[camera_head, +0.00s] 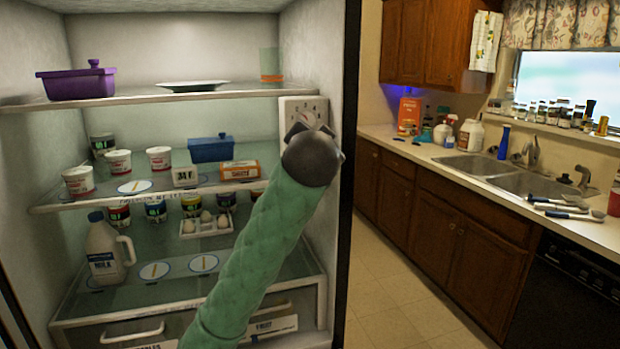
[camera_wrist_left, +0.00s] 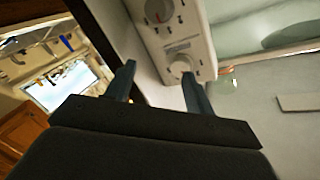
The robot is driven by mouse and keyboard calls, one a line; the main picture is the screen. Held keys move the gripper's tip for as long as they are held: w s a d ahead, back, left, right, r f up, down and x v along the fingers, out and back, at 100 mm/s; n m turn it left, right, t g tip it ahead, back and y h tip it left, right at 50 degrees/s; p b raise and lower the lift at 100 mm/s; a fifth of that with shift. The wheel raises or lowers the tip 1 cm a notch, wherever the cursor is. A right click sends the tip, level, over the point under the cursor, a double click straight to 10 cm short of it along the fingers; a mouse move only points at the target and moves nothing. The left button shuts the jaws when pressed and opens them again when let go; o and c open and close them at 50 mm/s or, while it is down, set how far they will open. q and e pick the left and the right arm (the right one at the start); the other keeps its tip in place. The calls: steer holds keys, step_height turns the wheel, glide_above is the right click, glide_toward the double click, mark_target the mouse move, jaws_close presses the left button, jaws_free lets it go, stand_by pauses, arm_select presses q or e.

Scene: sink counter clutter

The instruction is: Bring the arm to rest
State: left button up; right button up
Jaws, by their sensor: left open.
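My left arm, in a green sleeve, reaches up from the bottom of the head view into the open fridge's right side. My left gripper (camera_head: 311,130) is in front of the white control panel (camera_head: 301,108) on the fridge's right inner wall, and partly hides it. In the left wrist view the gripper (camera_wrist_left: 160,80) is open and its two fingers stand apart with nothing held between them. The panel (camera_wrist_left: 192,38) with its round knobs lies just beyond the fingertips. I cannot tell whether a finger touches it. My right gripper is not in view.
Fridge shelves hold a purple dish (camera_head: 76,84), a blue dish (camera_head: 211,149), an orange box (camera_head: 240,170), several tubs, eggs and a milk jug (camera_head: 106,250). The fridge's right edge (camera_head: 350,200) stands beside my arm. The floor (camera_head: 400,305) before the sink counter is clear.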

arm_select(q)
steer(key=s+a+f+n+g, duration=0.2)
steer(key=s+a+f+g, duration=0.15)
steer(key=f, duration=1.15)
steer(key=s+a+f+n+g+h, duration=0.15)
steer(key=s+a+f, duration=0.25)
steer(key=f, duration=1.2)
steer(key=s+a+f+n+g+y, duration=0.1)
steer(key=s+a+f+g, duration=0.25)
steer(key=f, duration=1.15)
steer(key=s+a+f+n+g, duration=0.1)
steer(key=s+a+f+g, duration=0.3)
steer(key=s+f, duration=1.25)
steer(key=s+a+f+g, duration=0.1)
steer(key=s+f, duration=0.5)
steer(key=s, duration=0.3)
steer(key=s+a+f+g, duration=0.1)
steer(key=s+f+g, duration=0.1)
steer(key=s+f, duration=0.5)
steer(key=shift+s+n, duration=0.35)
steer(key=shift+s, duration=0.6)
